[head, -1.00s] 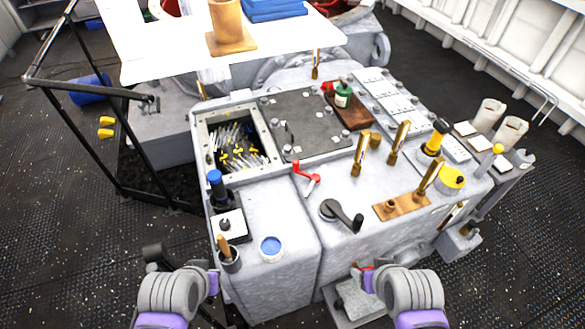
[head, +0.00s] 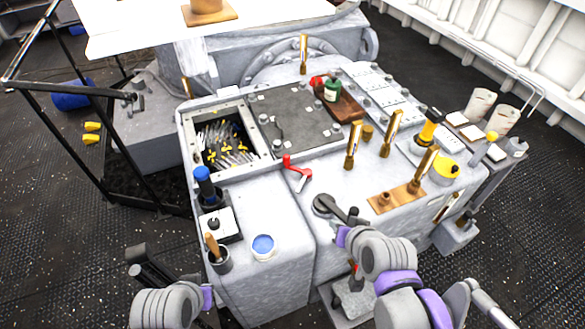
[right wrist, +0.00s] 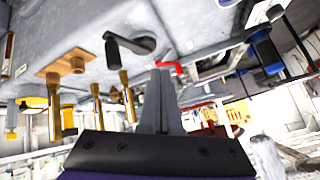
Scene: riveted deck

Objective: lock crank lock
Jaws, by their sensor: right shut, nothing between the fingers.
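A black crank (head: 335,208) with a round hub and a handle is on the front part of the grey machine top. A smaller red crank (head: 297,174) is behind it to the left. My right gripper (head: 350,226) is by the black crank's handle end; its fingers are mostly hidden there. In the right wrist view its fingers (right wrist: 160,75) are together and empty. The black crank (right wrist: 130,45) shows to their left and the red crank (right wrist: 172,67) just past the tips. Contact cannot be told. My left gripper (head: 142,262) is low at the left, off the machine.
Upright brass levers (head: 392,132) stand right of the cranks, beside a brass plate (head: 400,197). An open bin of bolts (head: 228,145), a blue-topped bottle (head: 203,180) and a blue-filled cup (head: 263,246) are to the left.

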